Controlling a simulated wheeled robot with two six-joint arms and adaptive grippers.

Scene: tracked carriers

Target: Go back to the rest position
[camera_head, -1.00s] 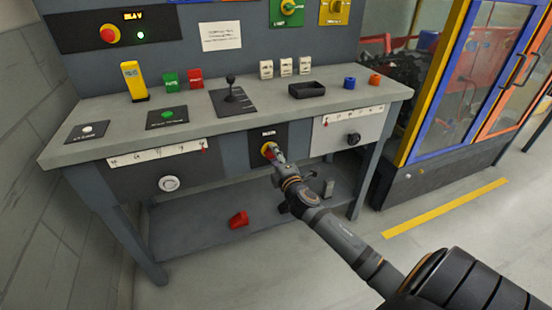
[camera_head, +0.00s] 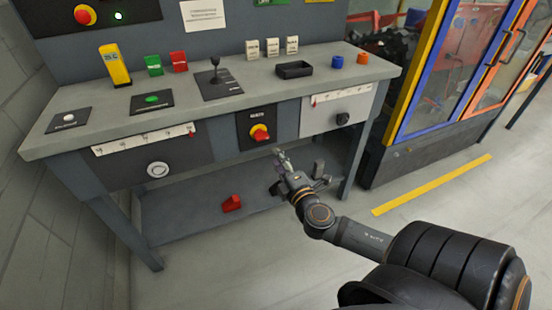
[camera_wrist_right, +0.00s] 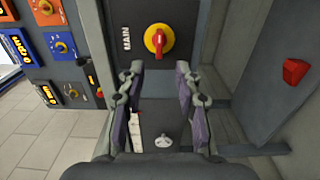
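My right gripper (camera_head: 282,160) is in front of the workbench, below and a little right of the main switch (camera_head: 260,133), a red knob on a yellow disc on a dark panel. In the right wrist view the switch (camera_wrist_right: 158,41) is ahead, its red handle roughly upright in that picture. The two fingers of my right gripper (camera_wrist_right: 158,72) are spread apart with nothing between them, clear of the knob. My left gripper is not in view.
The workbench top (camera_head: 215,104) carries a yellow block, a joystick, a black tray (camera_head: 294,69) and several small parts. A red piece (camera_head: 232,203) lies on the lower shelf. A glazed cabinet (camera_head: 470,70) stands at right. The floor right of the bench is clear.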

